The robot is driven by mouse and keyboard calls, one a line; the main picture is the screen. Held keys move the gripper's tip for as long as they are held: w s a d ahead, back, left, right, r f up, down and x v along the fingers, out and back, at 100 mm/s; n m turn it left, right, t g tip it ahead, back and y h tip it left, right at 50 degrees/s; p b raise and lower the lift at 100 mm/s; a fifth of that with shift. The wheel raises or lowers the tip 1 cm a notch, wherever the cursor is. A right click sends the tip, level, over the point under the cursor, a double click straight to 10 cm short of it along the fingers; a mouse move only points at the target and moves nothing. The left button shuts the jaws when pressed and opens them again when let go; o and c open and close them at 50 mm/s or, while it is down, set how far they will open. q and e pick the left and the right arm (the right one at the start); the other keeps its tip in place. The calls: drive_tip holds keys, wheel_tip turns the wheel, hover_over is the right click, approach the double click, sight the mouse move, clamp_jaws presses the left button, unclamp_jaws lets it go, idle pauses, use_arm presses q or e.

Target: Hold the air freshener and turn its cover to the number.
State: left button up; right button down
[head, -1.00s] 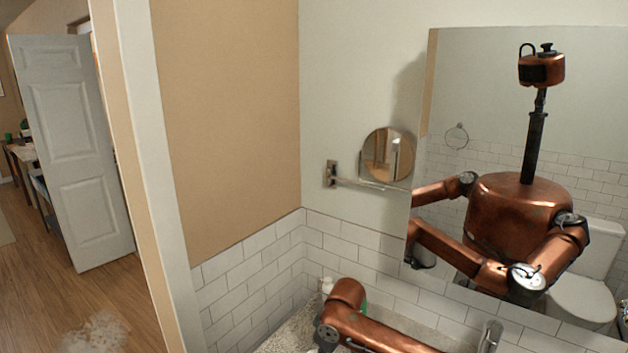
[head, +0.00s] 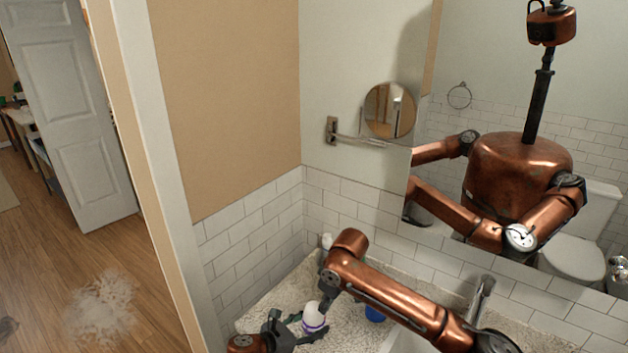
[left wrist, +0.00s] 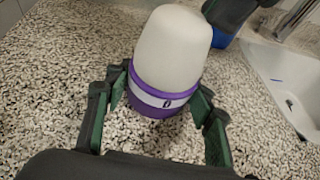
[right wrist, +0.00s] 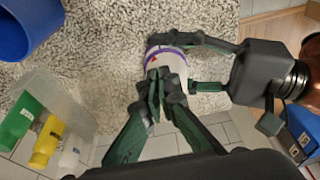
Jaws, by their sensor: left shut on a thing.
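The air freshener (head: 314,314) stands on the speckled counter, with a white domed cover and a purple base. In the left wrist view the freshener (left wrist: 172,55) has a pale band with a small dark mark between purple rings. My left gripper (left wrist: 165,100) is shut on its lower part, one finger on each side. My right gripper (right wrist: 163,88) is by the freshener (right wrist: 168,60), its fingers drawn close together and partly covering it. In the left wrist view it appears at the top right, seemingly apart from the cover. Whether its fingers touch anything is unclear.
A blue cup (head: 375,314) stands right of the freshener. In the right wrist view a clear container (right wrist: 80,112) holds green, yellow and white items. The sink (left wrist: 283,75) and faucet (head: 484,291) are to the right. The tiled wall and mirror (head: 590,150) bound the counter.

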drive_tip(key=shift+w+d+f, duration=0.1)
drive_tip(key=shift+w+f, duration=0.05)
drive_tip(key=shift+w, duration=0.15)
drive_tip(key=shift+d, duration=0.15)
idle(0.4)
drive_tip(key=a+v, duration=0.1)
drive_tip(key=v, duration=0.5)
drive_tip(key=shift+w, duration=0.35)
drive_tip(key=shift+d+r, duration=0.15)
drive_tip(key=shift+r, duration=0.1)
wheel_tip(320, 180, down, 6)
drive_tip(key=s+a, duration=0.1)
drive_tip(key=s, duration=0.1)
drive_tip(key=shift+s+a, duration=0.35)
